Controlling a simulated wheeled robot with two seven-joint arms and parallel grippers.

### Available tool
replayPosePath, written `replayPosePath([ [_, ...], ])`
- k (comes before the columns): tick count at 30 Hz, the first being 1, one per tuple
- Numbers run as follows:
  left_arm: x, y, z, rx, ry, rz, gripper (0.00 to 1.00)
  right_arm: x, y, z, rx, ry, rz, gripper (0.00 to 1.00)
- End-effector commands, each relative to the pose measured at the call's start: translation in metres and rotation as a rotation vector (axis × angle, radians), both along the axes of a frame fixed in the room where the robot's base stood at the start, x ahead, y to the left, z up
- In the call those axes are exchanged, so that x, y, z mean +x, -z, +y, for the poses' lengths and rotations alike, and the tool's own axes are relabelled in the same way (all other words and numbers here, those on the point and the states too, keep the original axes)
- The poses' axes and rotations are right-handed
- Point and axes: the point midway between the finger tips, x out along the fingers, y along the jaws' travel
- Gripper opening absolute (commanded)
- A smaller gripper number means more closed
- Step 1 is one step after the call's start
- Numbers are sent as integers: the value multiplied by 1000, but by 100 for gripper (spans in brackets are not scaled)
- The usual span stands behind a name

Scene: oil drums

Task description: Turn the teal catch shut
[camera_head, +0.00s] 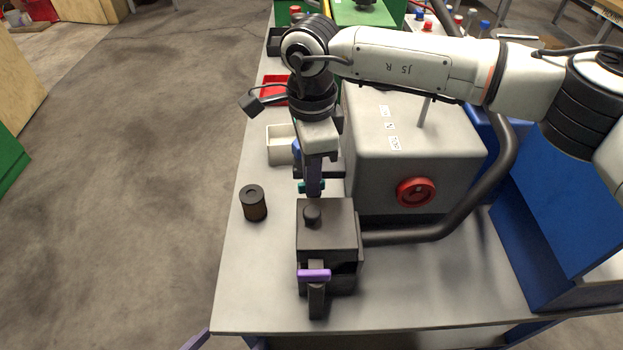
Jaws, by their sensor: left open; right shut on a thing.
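The teal catch (304,187) is at the far side of a dark box (330,228) on the workbench, mostly hidden by my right gripper. My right gripper (314,187) points down from above and is shut on the teal catch. The box has a round black knob on top and a purple catch (314,275) on its near side. Of my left gripper, only what looks like a purple finger (196,340) shows at the bottom edge, left of the bench and away from the box. It is open.
A dark pipe (430,234) runs from the box's right side around a grey housing (400,150) with a red handwheel (416,192). A dark brown can (254,204) stands left of the box. The bench's front left is clear.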

Motion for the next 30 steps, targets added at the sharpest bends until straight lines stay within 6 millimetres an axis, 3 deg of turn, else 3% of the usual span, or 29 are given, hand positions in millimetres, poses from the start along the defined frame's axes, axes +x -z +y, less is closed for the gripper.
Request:
replayPosePath([
  [6,0,20,0,4,3,3,88,0,3,0,1,-199,-3,0],
  [30,8,31,-13,-5,24,-18,88,-2,0,-2,1,-957,-3,0],
])
